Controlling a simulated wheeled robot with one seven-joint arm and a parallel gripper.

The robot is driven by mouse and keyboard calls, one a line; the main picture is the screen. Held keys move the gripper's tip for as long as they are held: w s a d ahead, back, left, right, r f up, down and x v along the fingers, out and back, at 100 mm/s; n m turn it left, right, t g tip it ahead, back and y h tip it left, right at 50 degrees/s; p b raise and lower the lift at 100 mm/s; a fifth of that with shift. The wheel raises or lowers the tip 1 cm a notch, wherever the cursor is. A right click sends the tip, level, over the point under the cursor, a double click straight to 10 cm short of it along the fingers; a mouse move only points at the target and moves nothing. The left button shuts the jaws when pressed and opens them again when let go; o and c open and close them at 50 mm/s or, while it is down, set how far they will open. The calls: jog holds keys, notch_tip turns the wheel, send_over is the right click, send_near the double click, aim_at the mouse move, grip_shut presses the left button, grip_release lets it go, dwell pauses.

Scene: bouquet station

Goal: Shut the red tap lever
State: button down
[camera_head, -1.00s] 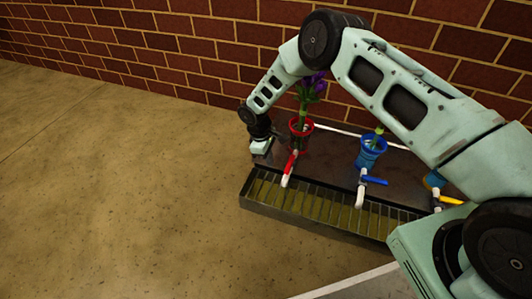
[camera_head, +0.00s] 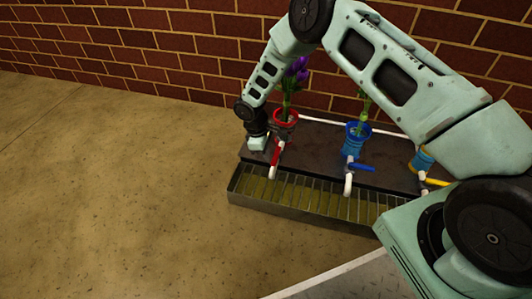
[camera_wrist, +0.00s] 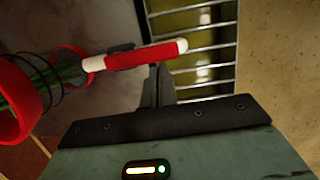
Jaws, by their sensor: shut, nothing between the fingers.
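The red tap lever (camera_head: 276,154) lies along its white pipe, pointing towards the front trough, below the red vase (camera_head: 285,117). The wrist view shows the lever (camera_wrist: 140,56) crossing above centre, with white pipe at both ends. My gripper (camera_head: 266,148) is just left of the lever in the head view. In the wrist view my gripper's shut, empty fingers (camera_wrist: 158,82) stand close beside the lever's lower side. I cannot tell whether they touch it. The red vase also fills the left edge of the wrist view (camera_wrist: 15,108).
The blue lever (camera_head: 362,167) and yellow lever (camera_head: 437,182) point sideways to the right. A blue vase (camera_head: 357,133) with a stem stands behind the blue tap. A slatted metal trough (camera_head: 300,214) runs along the front. A brick wall is behind; open floor lies left.

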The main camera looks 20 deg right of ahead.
jog(key=shift+s+d+r+n+p, duration=0.15)
jog(key=shift+s+n+p, duration=0.25)
jog(key=shift+n+p, duration=0.3)
jog(key=n+p, duration=0.1)
jog(key=s+n+p, duration=0.1)
jog(key=p, duration=0.1)
jog(key=shift+d+r+t, duration=0.15)
jog(key=shift+d+t, duration=0.25)
jog(key=d+n+p, duration=0.1)
jog(key=n+p, duration=0.1)
jog(key=s+d+n+t+p, duration=0.1)
jog(key=n+p, duration=0.1)
jog(key=n, duration=0.1)
jog(key=shift+s, duration=0.2)
jog(key=d+n+p, duration=0.1)
jog(key=n+t+p, duration=0.1)
jog(key=n, duration=0.1)
jog(key=d+n+p, duration=0.1)
jog(key=n, duration=0.1)
jog(key=shift+s+d+p, duration=0.2)
jog(key=shift+d+p, duration=0.15)
jog(key=n, duration=0.1)
jog(key=d+n+p, duration=0.1)
jog(key=d+n+t+p, duration=0.1)
jog(key=shift+w+f+y, duration=0.25)
jog(key=shift+w+y, duration=0.05)
jog(key=shift+d, duration=0.1)
